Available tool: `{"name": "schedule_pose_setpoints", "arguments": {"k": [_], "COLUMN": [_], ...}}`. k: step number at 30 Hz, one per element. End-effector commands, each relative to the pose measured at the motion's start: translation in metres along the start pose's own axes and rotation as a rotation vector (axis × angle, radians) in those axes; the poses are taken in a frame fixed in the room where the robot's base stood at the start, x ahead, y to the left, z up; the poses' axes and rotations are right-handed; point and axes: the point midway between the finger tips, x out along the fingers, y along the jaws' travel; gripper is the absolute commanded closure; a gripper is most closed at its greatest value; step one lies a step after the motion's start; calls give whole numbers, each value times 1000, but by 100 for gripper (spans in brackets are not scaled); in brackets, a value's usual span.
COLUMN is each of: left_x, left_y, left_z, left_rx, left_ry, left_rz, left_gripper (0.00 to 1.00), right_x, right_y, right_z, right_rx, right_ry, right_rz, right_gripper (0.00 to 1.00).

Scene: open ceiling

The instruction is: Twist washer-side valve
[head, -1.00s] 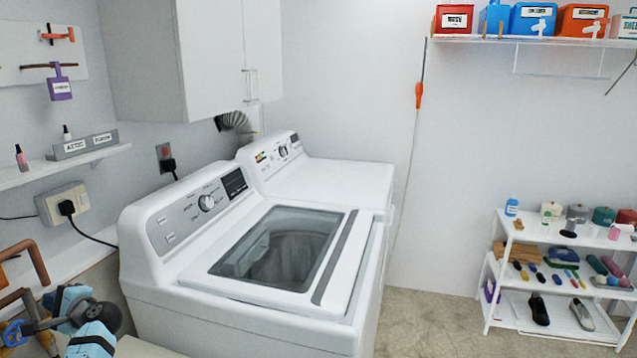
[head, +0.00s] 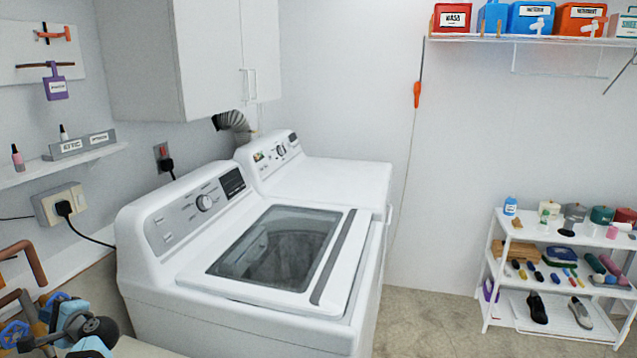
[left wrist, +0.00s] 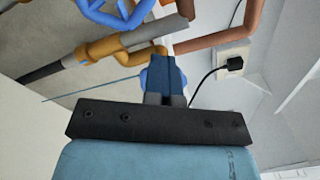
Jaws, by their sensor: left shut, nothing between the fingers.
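Copper pipes (head: 35,262) and a blue valve handwheel (head: 14,334) are at the lower left of the head view, left of the washer. In the left wrist view, a blue handwheel (left wrist: 112,10) sits on brass fittings (left wrist: 100,48) at the top. More blue shows behind my fingers, mostly hidden, and I cannot tell whether it is a second handwheel. My left gripper (left wrist: 163,75) is shut and empty, with its fingertips close to the pipework. I cannot tell whether it touches. It also shows in the head view (head: 27,345), just right of the handwheel.
The white washer (head: 150,290) stands right of the pipes, with a dryer (head: 340,176) behind it. A wall socket (head: 58,203) with a plug and black cable is above the pipes. A narrow shelf (head: 75,165) is higher up.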

Motion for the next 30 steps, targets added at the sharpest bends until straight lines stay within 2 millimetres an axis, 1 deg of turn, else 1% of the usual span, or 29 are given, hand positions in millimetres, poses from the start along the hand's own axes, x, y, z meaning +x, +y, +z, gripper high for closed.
{"name": "schedule_pose_setpoints", "arguments": {"k": [1, 15, 23, 26, 30], "left_x": [9, 8, 8, 7, -2], "left_y": [8, 11, 12, 14, 11], "left_z": [5, 5, 12, 13, 13], "left_rx": [9, 10, 12, 12, 9], "left_ry": [-17, -18, -18, -18, -17], "left_rz": [12, 14, 15, 14, 13], "left_gripper": [100, 100, 100, 100, 100], "right_x": [1, 0, -4, -4, -6], "right_y": [0, 0, 0, 0, 0], "right_z": [1, 0, -6, -8, -10], "right_rx": [1, 1, 2, 1, 1], "right_ry": [-1, 1, 3, 4, 4], "right_rz": [0, 0, 0, 0, 0], "right_gripper": [13, 13, 13, 13, 13]}}
